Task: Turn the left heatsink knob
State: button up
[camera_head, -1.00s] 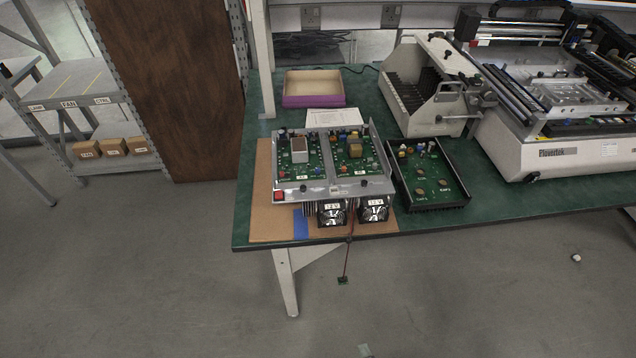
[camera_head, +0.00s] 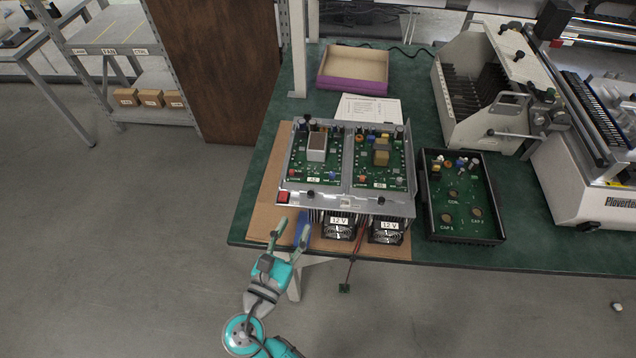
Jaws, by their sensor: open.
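A metal chassis (camera_head: 349,194) with two green circuit boards lies on the bench. Its front wall carries a small dark left knob (camera_head: 310,195) and a similar right knob (camera_head: 380,201). Below them, two black fan units hang at the front: a left 12 V fan (camera_head: 338,230) and a right 12 V fan (camera_head: 387,234).
A red switch (camera_head: 283,197) sits at the chassis's front left corner. A black tray with a green board (camera_head: 461,195) lies to the right. The floor on the left is clear.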

aim_at(309, 196)
jog(key=x, duration=1.1)
grip_shut()
